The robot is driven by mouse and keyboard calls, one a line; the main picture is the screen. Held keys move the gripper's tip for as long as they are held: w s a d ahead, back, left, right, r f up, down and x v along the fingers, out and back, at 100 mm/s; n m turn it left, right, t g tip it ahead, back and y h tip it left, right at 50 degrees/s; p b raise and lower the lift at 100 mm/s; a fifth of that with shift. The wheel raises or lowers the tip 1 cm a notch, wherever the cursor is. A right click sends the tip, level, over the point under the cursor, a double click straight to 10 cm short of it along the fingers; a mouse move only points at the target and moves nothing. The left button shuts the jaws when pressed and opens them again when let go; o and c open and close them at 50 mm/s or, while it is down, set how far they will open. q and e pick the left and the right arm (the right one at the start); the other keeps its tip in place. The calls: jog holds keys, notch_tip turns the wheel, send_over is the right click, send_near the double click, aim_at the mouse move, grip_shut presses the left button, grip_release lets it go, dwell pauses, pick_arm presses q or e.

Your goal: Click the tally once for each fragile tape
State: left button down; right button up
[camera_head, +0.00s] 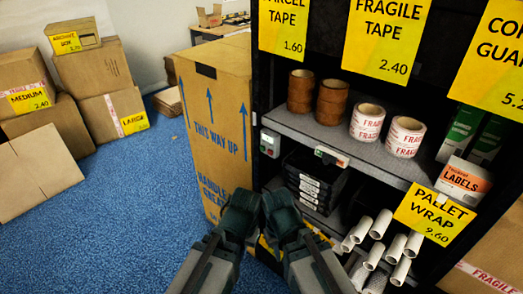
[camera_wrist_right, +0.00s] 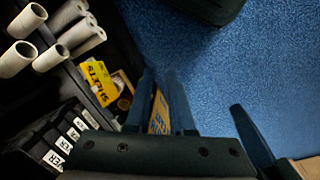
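Two white fragile tape rolls with red print stand on the upper shelf: one to the left (camera_head: 367,121), the other to the right (camera_head: 405,137), under the yellow fragile tape sign (camera_head: 386,35). A small pale device with a dark display (camera_head: 332,157) sits on the shelf's front edge. A grey-green device (camera_head: 270,143) is on the left post. I cannot tell which is the tally, nor read a count. My left gripper (camera_head: 240,208) and right gripper (camera_head: 279,207) are side by side, low before the rack, apart from both devices. The right wrist view shows a gap between right fingers (camera_wrist_right: 160,95).
Brown tape rolls (camera_head: 331,102) stand left of the fragile tape. Below are black trays (camera_head: 315,180) and white wrap rolls (camera_head: 379,224). A labels box (camera_head: 463,180) is at right. A tall carton (camera_head: 215,130) stands close left of the rack; blue floor (camera_head: 130,215) is clear.

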grip_shut()
dwell(1.4)
